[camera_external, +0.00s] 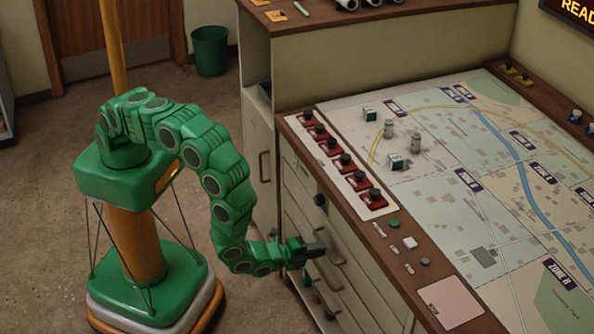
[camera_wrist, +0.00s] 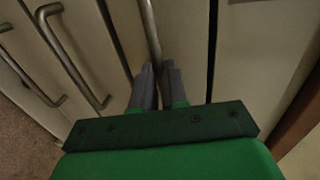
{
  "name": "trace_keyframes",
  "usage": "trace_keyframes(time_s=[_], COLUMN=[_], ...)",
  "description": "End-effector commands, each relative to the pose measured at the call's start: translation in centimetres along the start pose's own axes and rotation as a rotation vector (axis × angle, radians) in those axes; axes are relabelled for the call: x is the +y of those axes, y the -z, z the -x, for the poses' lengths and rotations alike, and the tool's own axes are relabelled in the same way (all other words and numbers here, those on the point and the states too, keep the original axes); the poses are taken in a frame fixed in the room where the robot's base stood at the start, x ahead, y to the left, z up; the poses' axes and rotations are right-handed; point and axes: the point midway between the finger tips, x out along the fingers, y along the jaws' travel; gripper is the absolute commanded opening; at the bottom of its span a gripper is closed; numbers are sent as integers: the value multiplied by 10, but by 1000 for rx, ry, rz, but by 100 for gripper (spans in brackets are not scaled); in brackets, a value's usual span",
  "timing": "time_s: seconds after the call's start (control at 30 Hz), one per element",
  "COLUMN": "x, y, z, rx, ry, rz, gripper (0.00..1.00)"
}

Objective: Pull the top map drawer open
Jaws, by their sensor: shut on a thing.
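The map drawers are pale fronts with metal bar handles in the side of the console, below its brown wooden top. My gripper (camera_external: 318,250) reaches them from the left in the external view. In the wrist view my gripper (camera_wrist: 158,72) has its grey fingers shut on a bar handle (camera_wrist: 151,30), the one nearest the wooden edge. The top drawer front (camera_wrist: 185,40) around this handle looks about flush with the others, with a dark seam beside it. The part of the handle between the fingers is hidden.
Other drawer handles (camera_wrist: 68,55) lie to the left in the wrist view. The map table (camera_external: 455,185) above holds red switches (camera_external: 345,160) and small blocks. A green bin (camera_external: 210,50) stands at the back. Open floor (camera_external: 40,220) lies around my base.

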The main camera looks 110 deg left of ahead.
Motion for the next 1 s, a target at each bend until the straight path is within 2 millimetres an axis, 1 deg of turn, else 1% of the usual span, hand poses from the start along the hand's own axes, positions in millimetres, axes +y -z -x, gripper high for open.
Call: trace_keyframes(time_s=[0.17, 0.37, 0.57, 1.0], x=[1, 4, 11, 27], y=[0, 1, 1, 1], z=[2, 16, 46, 128], rx=[1, 2, 3, 5], ry=[-1, -2, -3, -2], rz=[-1, -2, -3, -1], gripper=[0, 0, 0, 0])
